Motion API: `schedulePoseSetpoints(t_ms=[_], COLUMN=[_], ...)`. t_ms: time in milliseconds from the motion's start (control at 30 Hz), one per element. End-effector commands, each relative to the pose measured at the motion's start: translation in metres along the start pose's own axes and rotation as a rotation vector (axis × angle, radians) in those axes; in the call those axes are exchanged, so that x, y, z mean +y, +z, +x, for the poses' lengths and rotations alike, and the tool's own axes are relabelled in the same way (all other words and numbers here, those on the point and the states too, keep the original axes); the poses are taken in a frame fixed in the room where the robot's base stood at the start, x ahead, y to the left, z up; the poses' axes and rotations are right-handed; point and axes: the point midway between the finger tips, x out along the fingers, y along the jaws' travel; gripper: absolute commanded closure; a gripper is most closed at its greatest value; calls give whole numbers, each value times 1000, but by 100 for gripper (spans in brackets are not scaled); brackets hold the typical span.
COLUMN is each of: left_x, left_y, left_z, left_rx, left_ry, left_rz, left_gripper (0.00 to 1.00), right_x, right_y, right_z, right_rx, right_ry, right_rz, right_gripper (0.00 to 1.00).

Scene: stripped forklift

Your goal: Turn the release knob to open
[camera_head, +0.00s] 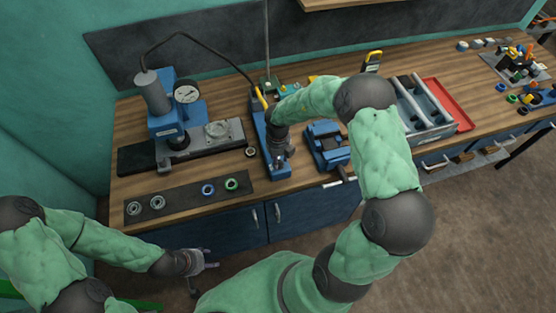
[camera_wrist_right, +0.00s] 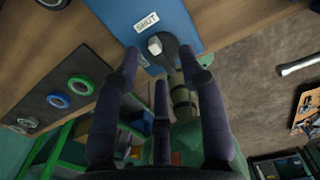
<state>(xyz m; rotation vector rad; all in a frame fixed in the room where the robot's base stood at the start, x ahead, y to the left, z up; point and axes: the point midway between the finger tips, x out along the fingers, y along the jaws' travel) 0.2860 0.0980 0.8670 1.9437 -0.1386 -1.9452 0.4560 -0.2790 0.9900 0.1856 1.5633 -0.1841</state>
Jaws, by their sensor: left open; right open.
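A white label (camera_wrist_right: 146,22) on the plate reads "SHUT". My right gripper (camera_wrist_right: 158,62) is open, with its fingertips close to the knob on either side; I cannot tell whether they touch it. My left gripper (camera_head: 203,261) is open and empty, low in front of the cabinets.
A blue press with a gauge (camera_head: 187,94) stands left of the pump. Rings lie on a dark mat (camera_head: 180,193) at the front left. A blue vise-like device (camera_head: 325,145) stands close to the right. A grey toolbox (camera_head: 418,115) and red tray (camera_head: 447,103) are farther right.

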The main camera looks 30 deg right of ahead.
Motion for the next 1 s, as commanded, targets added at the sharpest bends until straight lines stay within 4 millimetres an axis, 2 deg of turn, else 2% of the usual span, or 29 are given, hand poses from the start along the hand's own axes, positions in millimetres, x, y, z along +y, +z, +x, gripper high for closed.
schedulePoseSetpoints(t_ms=[133,433,467,600,833,1000], left_x=[-1,0,0,-1,0,4], left_y=[0,0,0,0,0,0], left_z=[2,2,2,2,0,-10], left_rx=[0,0,0,0,0,0], left_ry=[0,0,0,0,0,0], left_rz=[0,0,0,0,0,0], left_gripper=[48,48,48,48,48,48], right_x=[0,0,0,0,0,0], right_y=[0,0,0,0,0,-1], right_z=[10,12,12,12,11,10], right_rx=[-1,-1,-1,-1,0,2], right_ry=[1,0,0,0,0,-1], right_rz=[1,0,0,0,-3,-37], right_gripper=[59,59,62,100,100,100])
